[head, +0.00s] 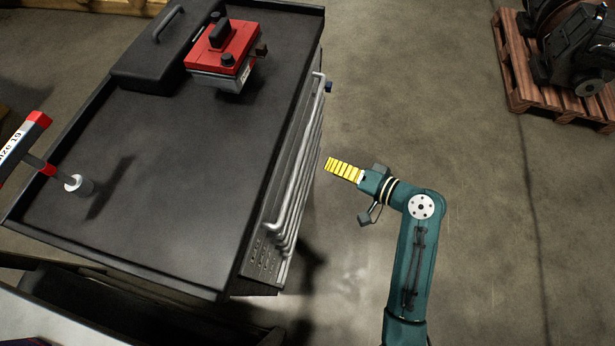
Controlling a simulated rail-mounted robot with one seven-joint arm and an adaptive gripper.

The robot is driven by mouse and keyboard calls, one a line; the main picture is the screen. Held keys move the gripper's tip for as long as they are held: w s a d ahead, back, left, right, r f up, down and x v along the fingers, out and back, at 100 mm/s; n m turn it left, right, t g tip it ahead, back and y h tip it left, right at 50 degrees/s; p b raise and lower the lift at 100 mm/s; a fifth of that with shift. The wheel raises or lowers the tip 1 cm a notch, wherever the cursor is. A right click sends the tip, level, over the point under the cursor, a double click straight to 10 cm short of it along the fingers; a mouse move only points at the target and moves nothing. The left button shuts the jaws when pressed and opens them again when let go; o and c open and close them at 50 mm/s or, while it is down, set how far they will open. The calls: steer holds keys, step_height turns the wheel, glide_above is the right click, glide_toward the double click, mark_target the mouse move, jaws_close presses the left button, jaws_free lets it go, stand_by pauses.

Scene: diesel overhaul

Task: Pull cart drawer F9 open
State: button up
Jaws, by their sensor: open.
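The dark tool cart (190,170) fills the left half of the view, seen from above. Its drawer front (264,246) faces right, with several long silver bar handles (294,185) stacked one below another. No drawer label is readable, so I cannot tell which one is F9. No drawer stands clearly out from the cart. My gripper (330,164) has yellow ribbed fingers that point left toward the handles. It is open and empty, and appears to be a short gap to the right of the bars. The gap between its fingers is hidden from this angle.
A red and grey device (224,52) and a black case (165,50) sit on the cart top. A red-ended tool (36,160) is at its left. A wooden pallet (520,85) with dark machinery stands at upper right.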

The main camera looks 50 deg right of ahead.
steer(key=s+d+f+m+t+b, duration=0.1)
steer(key=s+f+m+b, duration=0.45)
steer(key=f, duration=0.95)
steer(key=shift+n+t, duration=0.3)
steer(key=shift+n, duration=0.25)
steer(key=w+b, duration=0.2)
steer(key=w, duration=0.3)
steer(key=w+f+b, duration=0.1)
steer(key=w+b, duration=0.1)
steer(key=w, duration=0.3)
steer(key=w+a+f+b, duration=0.1)
steer(key=w+b, duration=0.1)
steer(key=w, duration=0.3)
steer(key=shift+f+b, duration=0.2)
steer(key=shift+b, duration=0.2)
jaws_close()
